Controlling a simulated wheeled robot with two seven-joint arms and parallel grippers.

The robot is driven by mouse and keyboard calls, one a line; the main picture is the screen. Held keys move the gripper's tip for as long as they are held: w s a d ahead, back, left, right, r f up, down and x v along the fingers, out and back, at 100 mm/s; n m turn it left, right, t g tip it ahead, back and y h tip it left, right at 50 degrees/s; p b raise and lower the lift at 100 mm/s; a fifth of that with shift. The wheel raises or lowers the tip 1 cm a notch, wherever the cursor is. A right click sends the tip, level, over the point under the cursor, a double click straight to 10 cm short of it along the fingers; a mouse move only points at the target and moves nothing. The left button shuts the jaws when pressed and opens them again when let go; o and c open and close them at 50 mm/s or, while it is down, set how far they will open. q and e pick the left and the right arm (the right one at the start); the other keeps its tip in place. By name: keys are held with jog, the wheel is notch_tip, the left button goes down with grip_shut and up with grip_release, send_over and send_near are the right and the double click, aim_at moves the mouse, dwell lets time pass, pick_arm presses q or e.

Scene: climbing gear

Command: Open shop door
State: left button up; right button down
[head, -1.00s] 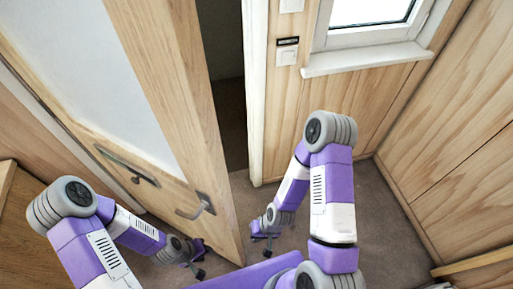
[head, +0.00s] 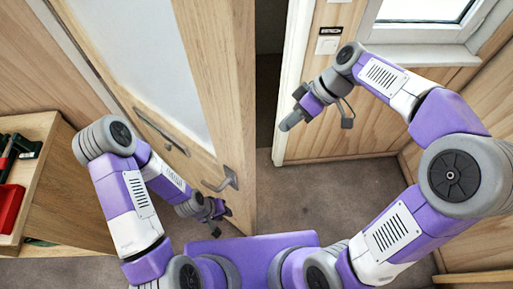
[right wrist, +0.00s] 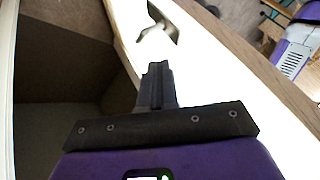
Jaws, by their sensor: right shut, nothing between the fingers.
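The shop door (head: 202,60) is wooden with a pale panel (head: 130,62), and stands ajar. A dark gap (head: 268,90) shows between its edge and the white door frame (head: 291,85). A metal lever handle (head: 227,178) sits near the door's edge; a handle also shows in the right wrist view (right wrist: 158,28). My right gripper (head: 288,122) is raised in front of the gap beside the frame; its fingers (right wrist: 155,82) are shut and empty. My left gripper (head: 218,212) is low by the door's bottom edge, its jaws too small to read.
A long metal bar (head: 160,130) is fixed on the door. A window (head: 420,12) and a switch (head: 328,44) are on the wall to the right. A wooden cabinet with a red item (head: 10,207) stands at left. Carpet (head: 325,200) is clear before the doorway.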

jog(key=s+a+f, duration=0.4)
jog(key=a+f, duration=0.3)
jog(key=a, duration=0.1)
jog(key=shift+a, duration=0.35)
jog(key=shift+f, duration=0.1)
